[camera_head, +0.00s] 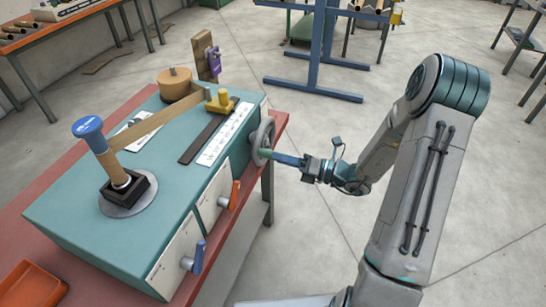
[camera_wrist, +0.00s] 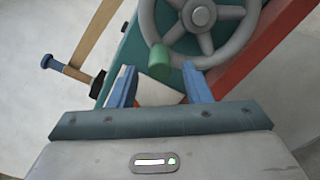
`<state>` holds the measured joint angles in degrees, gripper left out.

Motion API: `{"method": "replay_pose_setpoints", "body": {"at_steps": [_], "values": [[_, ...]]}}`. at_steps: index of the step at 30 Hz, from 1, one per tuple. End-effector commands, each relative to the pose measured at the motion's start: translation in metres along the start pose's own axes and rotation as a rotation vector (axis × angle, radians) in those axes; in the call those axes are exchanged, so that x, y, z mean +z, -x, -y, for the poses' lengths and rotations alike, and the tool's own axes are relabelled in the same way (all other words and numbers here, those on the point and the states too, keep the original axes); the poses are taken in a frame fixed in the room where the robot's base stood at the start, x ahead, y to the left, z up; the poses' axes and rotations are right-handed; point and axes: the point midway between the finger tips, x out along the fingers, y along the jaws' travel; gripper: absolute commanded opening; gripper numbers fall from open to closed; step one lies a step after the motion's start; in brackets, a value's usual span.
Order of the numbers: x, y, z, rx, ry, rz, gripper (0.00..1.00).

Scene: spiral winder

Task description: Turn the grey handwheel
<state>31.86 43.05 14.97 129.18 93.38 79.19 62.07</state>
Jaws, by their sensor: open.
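The grey handwheel (camera_head: 264,139) is on the right end wall of the teal winder box. In the wrist view the handwheel (camera_wrist: 203,17) is at the top, with spokes, a hub and a green handle knob (camera_wrist: 159,60) on its lower left rim. My gripper (camera_head: 277,157) is at the handwheel's lower right side in the head view. In the wrist view my gripper (camera_wrist: 160,84) is open, its two blue fingers apart. The green knob shows just beyond the fingertips, roughly between them. I cannot tell whether a finger touches it.
The teal winder (camera_head: 75,205) stands on a red-topped bench (camera_head: 35,228). Its front has an orange lever (camera_head: 235,194) and a blue lever (camera_head: 199,257). An orange tray (camera_head: 32,285) lies at the bench's left. Open floor (camera_head: 310,230) is right of the bench.

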Motion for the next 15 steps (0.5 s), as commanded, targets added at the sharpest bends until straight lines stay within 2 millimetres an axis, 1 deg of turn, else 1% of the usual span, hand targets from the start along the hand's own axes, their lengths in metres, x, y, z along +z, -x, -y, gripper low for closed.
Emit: {"method": "replay_pose_setpoints", "body": {"at_steps": [1,3,9,12,15], "values": [[0.000,0.014,0.002,-0.003,0.001,0.004,0.44],[0.000,0.030,0.001,-0.004,0.002,0.003,0.44],[-0.001,0.072,0.001,-0.002,0.000,0.001,0.44],[-0.001,0.086,0.001,-0.001,0.000,0.001,0.44],[-0.001,0.095,0.000,0.000,-0.001,-0.001,0.44]]}}
